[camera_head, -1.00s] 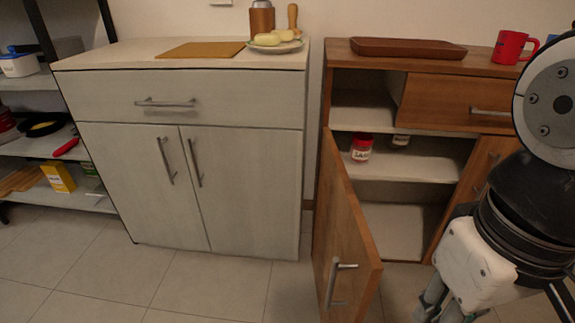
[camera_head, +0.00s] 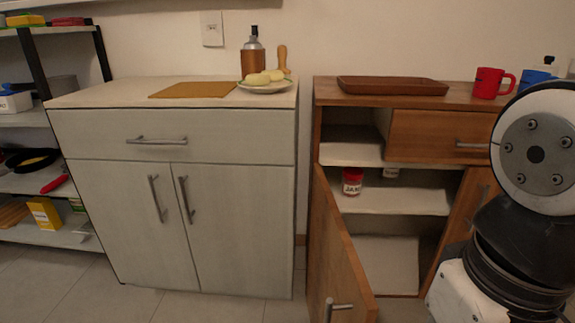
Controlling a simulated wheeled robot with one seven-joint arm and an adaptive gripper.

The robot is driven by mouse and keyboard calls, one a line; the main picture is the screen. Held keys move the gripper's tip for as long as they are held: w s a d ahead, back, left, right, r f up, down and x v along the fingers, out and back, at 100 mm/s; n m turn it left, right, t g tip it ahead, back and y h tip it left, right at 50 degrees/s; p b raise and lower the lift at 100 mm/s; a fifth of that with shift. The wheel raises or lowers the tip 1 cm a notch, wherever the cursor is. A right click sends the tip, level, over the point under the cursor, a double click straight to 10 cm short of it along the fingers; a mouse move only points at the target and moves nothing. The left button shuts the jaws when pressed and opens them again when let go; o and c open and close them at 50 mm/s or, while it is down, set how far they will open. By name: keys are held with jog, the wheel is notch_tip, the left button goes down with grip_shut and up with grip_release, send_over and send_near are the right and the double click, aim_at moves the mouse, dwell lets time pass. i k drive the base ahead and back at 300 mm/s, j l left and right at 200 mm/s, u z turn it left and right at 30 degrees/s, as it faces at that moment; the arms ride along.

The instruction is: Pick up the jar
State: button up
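A small jar with a red lid and a red and white label (camera_head: 352,181) stands upright on the middle shelf of the open wooden cabinet (camera_head: 330,130). A second small pale container (camera_head: 391,172) stands behind it to the right, partly hidden under the upper shelf. My arm is at the right edge, in front of the cabinet's right side. My gripper's fingers are below the bottom edge of the picture, so I cannot see them.
The cabinet's left door (camera_head: 338,245) stands open toward me, left of the jar. The wooden drawer (camera_head: 440,135) is shut. A wooden tray (camera_head: 392,87) and a red mug (camera_head: 490,83) are on top. A white cabinet (camera_head: 200,115) stands to the left.

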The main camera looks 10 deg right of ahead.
aim_at(352, 178)
jog(key=l+u, duration=0.15)
jog(key=l, duration=0.4)
jog(key=k+l+u, duration=0.15)
jog(key=l, duration=0.4)
jog(key=l+u, duration=0.15)
jog(key=l, duration=0.4)
jog(key=l+u, duration=0.25)
jog(key=l, duration=0.85)
jog(key=i+l, duration=0.15)
